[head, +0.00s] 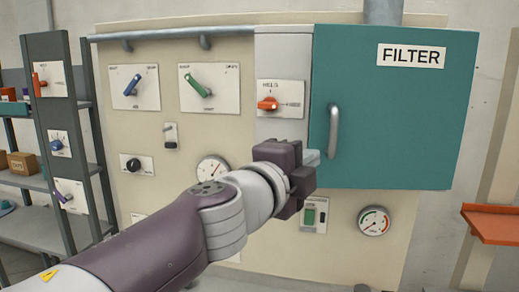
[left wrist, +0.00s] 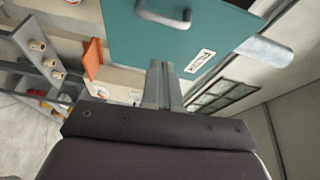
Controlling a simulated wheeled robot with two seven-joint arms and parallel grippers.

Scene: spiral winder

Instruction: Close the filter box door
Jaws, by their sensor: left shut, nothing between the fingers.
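The filter box door (head: 400,110) is a teal panel with a white FILTER label (head: 411,56) and a grey bar handle (head: 333,130) near its left edge. It covers the box front and no interior shows; I cannot tell whether a small gap remains. My left gripper (head: 311,158) is shut and empty, with its tips by the door's lower left edge, below and left of the handle. Whether they touch the door is unclear. The left wrist view shows the door (left wrist: 185,45) beyond the shut fingers (left wrist: 168,80). My right gripper is not in view.
The beige wall panel carries a red-knob switch (head: 268,103), a green-knob switch (head: 199,88), a blue-knob switch (head: 134,88) and gauges, one (head: 374,221) below the door. An orange shelf (head: 493,223) juts out at right. Grey shelving (head: 45,230) stands at left.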

